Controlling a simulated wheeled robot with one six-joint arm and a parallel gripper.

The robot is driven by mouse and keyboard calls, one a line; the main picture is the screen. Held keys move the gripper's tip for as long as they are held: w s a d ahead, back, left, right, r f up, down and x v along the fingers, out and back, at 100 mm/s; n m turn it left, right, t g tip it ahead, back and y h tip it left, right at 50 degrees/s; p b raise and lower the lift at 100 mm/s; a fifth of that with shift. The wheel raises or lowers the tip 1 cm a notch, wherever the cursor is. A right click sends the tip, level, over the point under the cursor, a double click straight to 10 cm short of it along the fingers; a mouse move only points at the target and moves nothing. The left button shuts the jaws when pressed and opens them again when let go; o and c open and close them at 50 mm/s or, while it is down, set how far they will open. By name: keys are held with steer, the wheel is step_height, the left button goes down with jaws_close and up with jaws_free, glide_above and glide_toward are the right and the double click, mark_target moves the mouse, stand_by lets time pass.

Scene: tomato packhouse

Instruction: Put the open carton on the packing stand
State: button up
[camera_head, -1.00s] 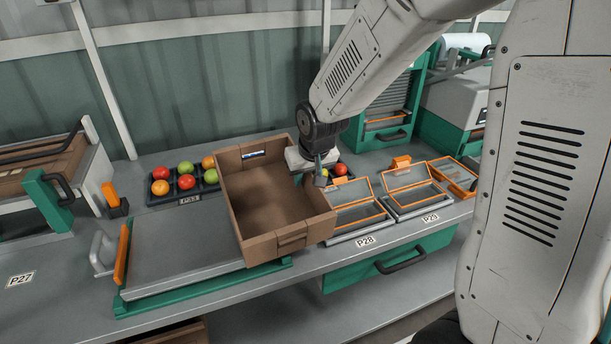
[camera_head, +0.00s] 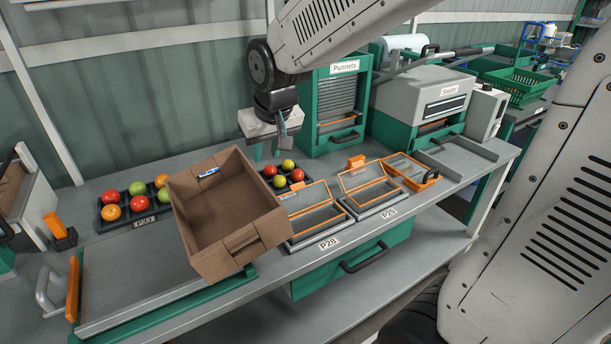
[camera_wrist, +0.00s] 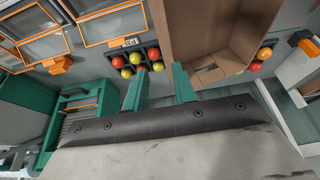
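The open brown carton (camera_head: 223,240) sits over the right end of the packing stand (camera_head: 150,275), a low grey plate with green edges. It is turned at an angle to the stand, appears empty inside, and has a small blue-and-white label on its back wall.
Dark trays of tomatoes stand left (camera_head: 137,203) and right (camera_head: 285,174) of the carton. Orange-framed punnets (camera_head: 312,212) lie to the right, near labels P28 and P29. A green punnet dispenser (camera_head: 338,112) and a sealer (camera_head: 425,100) stand behind. An orange-and-grey handle (camera_head: 73,290) is at the stand's left end.

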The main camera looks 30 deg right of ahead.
steer(key=s+d+r+g, duration=0.1)
steer(key=s, duration=1.1)
steer(key=s+d+r+g, duration=0.1)
steer(key=s+d+g, duration=0.1)
steer(key=s, duration=1.1)
steer(key=shift+s, duration=0.15)
steer(key=shift+o, duration=0.4)
steer(key=shift+s, duration=0.1)
